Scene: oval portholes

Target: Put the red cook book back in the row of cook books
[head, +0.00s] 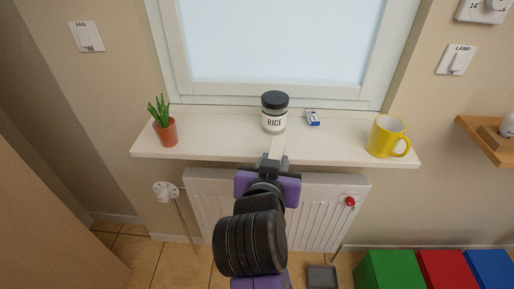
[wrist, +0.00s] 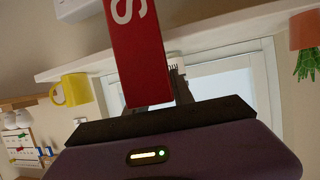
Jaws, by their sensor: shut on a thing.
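The red cook book (wrist: 136,55) is held in my gripper, its red face with a white letter showing large in the wrist view. In the head view my gripper (head: 274,160) is in front of the window sill, below the rice jar. A pale narrow strip (head: 277,146) sticks out from its fingers there, perhaps the book seen edge-on; no red shows on it. The fingers are partly hidden by the book in the wrist view. I see no row of cook books in either view.
The white sill (head: 225,137) carries a potted plant (head: 165,128), a rice jar (head: 274,113), a small blue-and-white item (head: 313,118) and a yellow mug (head: 386,137). A radiator (head: 320,210) is below. Green (head: 391,270), red (head: 446,269) and blue (head: 490,268) boxes stand at lower right.

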